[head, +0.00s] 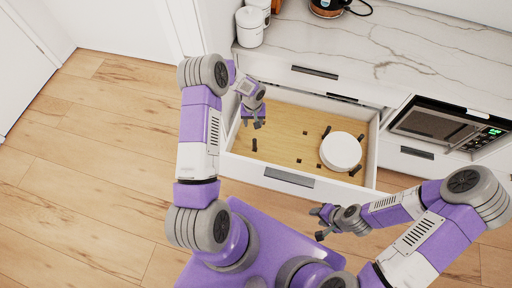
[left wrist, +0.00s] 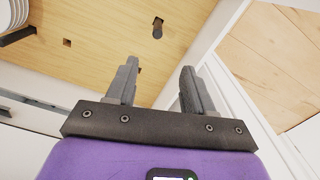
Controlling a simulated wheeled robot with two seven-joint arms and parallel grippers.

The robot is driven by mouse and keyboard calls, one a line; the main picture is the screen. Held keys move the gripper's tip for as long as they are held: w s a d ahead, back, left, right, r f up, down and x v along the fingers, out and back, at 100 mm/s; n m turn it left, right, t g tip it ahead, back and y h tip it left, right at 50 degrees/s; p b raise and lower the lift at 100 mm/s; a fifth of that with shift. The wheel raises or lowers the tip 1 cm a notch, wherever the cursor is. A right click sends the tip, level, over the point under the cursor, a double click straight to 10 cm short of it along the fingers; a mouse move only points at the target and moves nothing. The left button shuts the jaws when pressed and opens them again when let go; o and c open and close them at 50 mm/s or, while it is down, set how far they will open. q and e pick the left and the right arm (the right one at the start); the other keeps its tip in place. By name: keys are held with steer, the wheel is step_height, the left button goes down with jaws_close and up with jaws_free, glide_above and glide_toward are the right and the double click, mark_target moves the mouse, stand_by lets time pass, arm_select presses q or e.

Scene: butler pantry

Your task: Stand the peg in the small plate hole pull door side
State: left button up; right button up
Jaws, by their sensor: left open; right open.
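An open drawer (head: 228,158) has a wooden peg board (head: 275,120) as its floor, with small square holes (head: 298,161). A dark peg (head: 254,145) is on the left part of the board; in the left wrist view the peg (left wrist: 158,30) appears to stand upright. Other dark pegs (head: 326,131) (head: 355,170) stand beside a stack of white plates (head: 341,149). My left gripper (head: 252,124) is open and empty over the left of the drawer. In the left wrist view a hole (left wrist: 140,71) shows by one fingertip. My right gripper (head: 321,222) is open and empty in front of the drawer.
The drawer front (head: 290,180) and side walls bound the board. A marble counter (head: 400,45) with a white canister (head: 249,27) and a kettle (head: 326,6) lies behind. A microwave (head: 440,124) is at the right. The wooden floor (head: 100,170) at left is clear.

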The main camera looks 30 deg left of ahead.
arm_select(q)
steer(key=b, duration=1.3)
glide_above(255, 144)
steer(key=f, duration=1.4)
steer(key=shift+w+a, duration=0.2)
steer(key=shift+a, duration=0.2)
steer(key=f, duration=0.2)
steer(key=f+b, duration=0.1)
steer(key=f, duration=0.2)
steer(key=f+b, duration=0.1)
steer(key=f, duration=0.1)
steer(key=shift+w+f, duration=0.25)
steer(key=shift+f, duration=0.1)
steer(key=shift+r, duration=0.1)
jaws_close()
